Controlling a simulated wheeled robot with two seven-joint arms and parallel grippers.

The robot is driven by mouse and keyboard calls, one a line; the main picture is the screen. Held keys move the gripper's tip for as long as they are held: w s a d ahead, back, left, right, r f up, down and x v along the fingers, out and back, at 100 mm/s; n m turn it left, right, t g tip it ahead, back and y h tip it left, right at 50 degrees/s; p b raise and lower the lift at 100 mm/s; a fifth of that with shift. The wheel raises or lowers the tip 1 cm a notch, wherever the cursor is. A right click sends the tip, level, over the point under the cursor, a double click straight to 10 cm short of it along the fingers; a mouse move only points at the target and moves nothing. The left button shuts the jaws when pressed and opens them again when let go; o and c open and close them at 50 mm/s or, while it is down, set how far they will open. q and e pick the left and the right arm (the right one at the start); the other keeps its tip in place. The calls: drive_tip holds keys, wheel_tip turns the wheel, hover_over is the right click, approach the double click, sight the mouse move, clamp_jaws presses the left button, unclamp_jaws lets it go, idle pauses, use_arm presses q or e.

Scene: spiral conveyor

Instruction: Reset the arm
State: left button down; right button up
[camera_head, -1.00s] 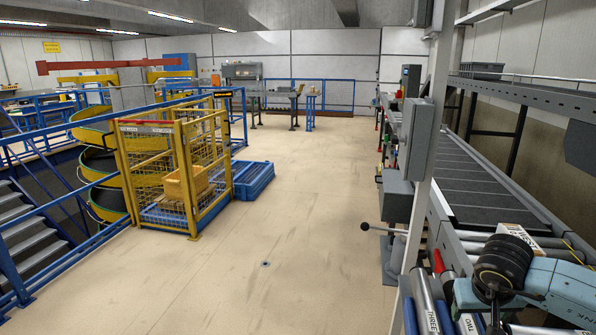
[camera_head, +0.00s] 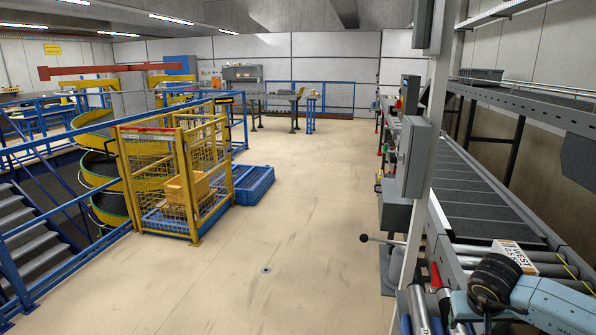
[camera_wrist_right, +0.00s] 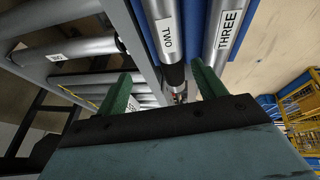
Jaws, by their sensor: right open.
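My right arm comes in at the lower right of the head view, with its light blue link and black wrist joint over the metal rollers (camera_head: 441,305). Its fingertips are not clear there. In the right wrist view my right gripper (camera_wrist_right: 163,88) shows two green fingers spread wide apart, with nothing between them. Behind them are rollers (camera_wrist_right: 172,48) labelled TWO and THREE. My left gripper is not in view.
A white box (camera_head: 515,258) with dark lettering lies on the rollers beside my right wrist. A grey post (camera_head: 428,205) with control boxes stands just left. A yellow cage (camera_head: 213,180) and blue pallet (camera_head: 253,186) stand left. The middle floor is clear.

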drive_tip(key=shift+a+r, duration=0.1)
drive_tip(key=shift+r, duration=0.3)
drive_tip(key=shift+n, duration=0.3)
drive_tip(key=a+b, duration=0.1)
drive_tip(key=a, duration=0.1)
drive_tip(key=a+b, duration=0.1)
drive_tip(key=a, duration=0.4)
drive_tip(key=shift+s+f+b, duration=0.1)
drive_tip(key=shift+f+b, duration=0.2)
drive_tip(key=shift+b, duration=0.1)
drive_tip(key=s+a+n+b, duration=0.1)
drive_tip(key=s+a+b, duration=0.2)
drive_tip(key=a, duration=0.7)
drive_tip(key=shift+s+a+b, duration=0.2)
drive_tip(key=shift+s+b, duration=0.2)
drive_tip(key=shift+b, duration=0.1)
